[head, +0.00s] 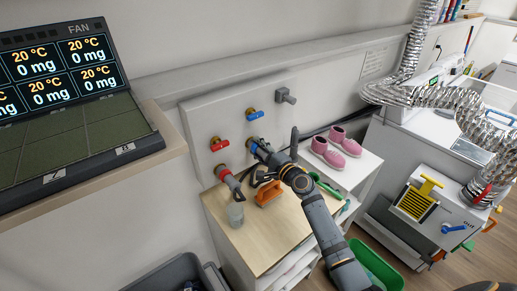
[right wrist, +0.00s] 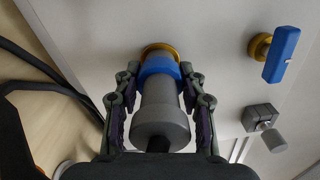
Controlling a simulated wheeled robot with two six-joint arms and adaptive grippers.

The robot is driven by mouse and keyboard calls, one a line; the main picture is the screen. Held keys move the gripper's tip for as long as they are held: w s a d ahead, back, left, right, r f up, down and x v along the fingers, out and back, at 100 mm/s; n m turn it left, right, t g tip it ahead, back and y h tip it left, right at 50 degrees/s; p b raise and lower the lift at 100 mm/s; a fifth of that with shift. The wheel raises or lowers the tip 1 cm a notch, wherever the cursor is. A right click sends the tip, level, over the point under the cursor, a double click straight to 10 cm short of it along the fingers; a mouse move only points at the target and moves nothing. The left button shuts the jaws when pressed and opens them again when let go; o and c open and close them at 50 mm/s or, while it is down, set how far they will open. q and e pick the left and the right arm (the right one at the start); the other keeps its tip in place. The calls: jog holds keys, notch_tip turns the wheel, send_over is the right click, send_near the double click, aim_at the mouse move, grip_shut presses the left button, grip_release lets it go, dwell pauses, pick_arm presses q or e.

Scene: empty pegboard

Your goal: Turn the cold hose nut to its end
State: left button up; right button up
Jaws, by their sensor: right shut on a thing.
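The cold hose nut (right wrist: 158,68) is a blue ring at the end of a grey cylindrical hose fitting (right wrist: 160,118), seated against a brass collar on the white wall panel. In the head view the blue nut (head: 254,146) shows just below the blue valve handle (head: 255,115). My right gripper (right wrist: 158,74) is shut on the nut, one finger on each side of it. In the head view the right gripper (head: 264,154) reaches the nut from the right and partly hides the hose. My left gripper is out of view.
A red valve (head: 219,145) and a red-marked hose fitting (head: 227,176) sit to the left. A grey square fitting (head: 285,96) is on the panel. An orange tool (head: 268,193) and a clear cup (head: 235,214) are on the wooden top below. Pink shoes (head: 337,147) stand right.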

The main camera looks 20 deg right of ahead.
jog(key=o, duration=1.2)
jog(key=v, duration=1.2)
